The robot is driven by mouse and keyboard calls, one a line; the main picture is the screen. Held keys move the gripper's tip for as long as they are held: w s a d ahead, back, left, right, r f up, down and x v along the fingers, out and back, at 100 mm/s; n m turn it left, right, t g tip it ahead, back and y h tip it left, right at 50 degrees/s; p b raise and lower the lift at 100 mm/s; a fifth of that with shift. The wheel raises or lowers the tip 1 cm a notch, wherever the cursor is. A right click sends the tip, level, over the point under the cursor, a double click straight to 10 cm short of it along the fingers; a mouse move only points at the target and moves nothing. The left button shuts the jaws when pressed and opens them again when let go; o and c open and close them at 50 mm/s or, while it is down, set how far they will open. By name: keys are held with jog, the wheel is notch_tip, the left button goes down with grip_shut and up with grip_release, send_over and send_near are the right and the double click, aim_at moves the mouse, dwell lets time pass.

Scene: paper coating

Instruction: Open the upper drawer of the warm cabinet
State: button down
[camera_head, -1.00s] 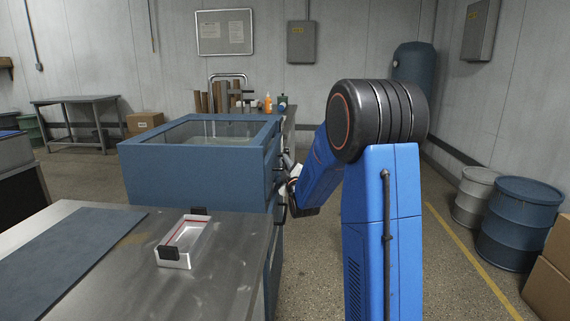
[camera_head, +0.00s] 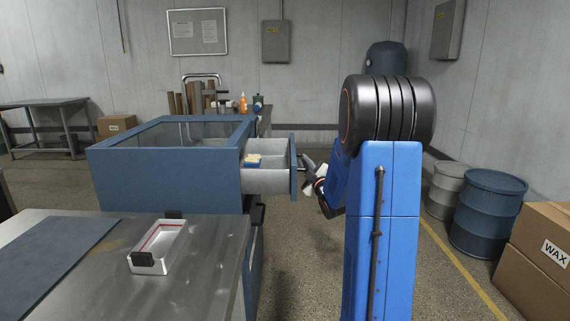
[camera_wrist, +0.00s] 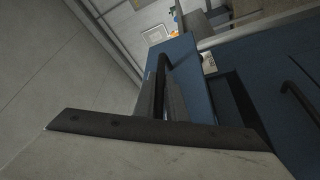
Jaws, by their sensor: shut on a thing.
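The blue warm cabinet (camera_head: 165,182) stands behind the steel table. Its upper drawer (camera_head: 268,181) sticks out to the right, showing a pale grey inside. The drawer's blue front (camera_head: 293,168) also shows in the wrist view (camera_wrist: 197,80). My gripper (camera_head: 307,170) is at the right of that front, shut on the drawer's dark bar handle. In the wrist view the handle (camera_wrist: 165,66) runs between my gripper's fingers (camera_wrist: 163,100). Another dark handle (camera_wrist: 300,103) shows at the right of the wrist view, on a blue panel. The grip is small in the head view.
A yellow-topped item (camera_head: 253,159) lies in the drawer. Drums (camera_head: 487,215) and a WAX box (camera_head: 545,250) stand at the right. Floor between is clear.

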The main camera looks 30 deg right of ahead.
jog(key=s+d, duration=0.7)
jog(key=d, duration=0.3)
jog(key=shift+d, duration=0.35)
jog(key=shift+s, duration=0.1)
jog(key=c, duration=1.8)
grip_release()
jog(key=shift+s, duration=0.1)
jog(key=v, duration=1.7)
jog(key=shift+s, duration=0.1)
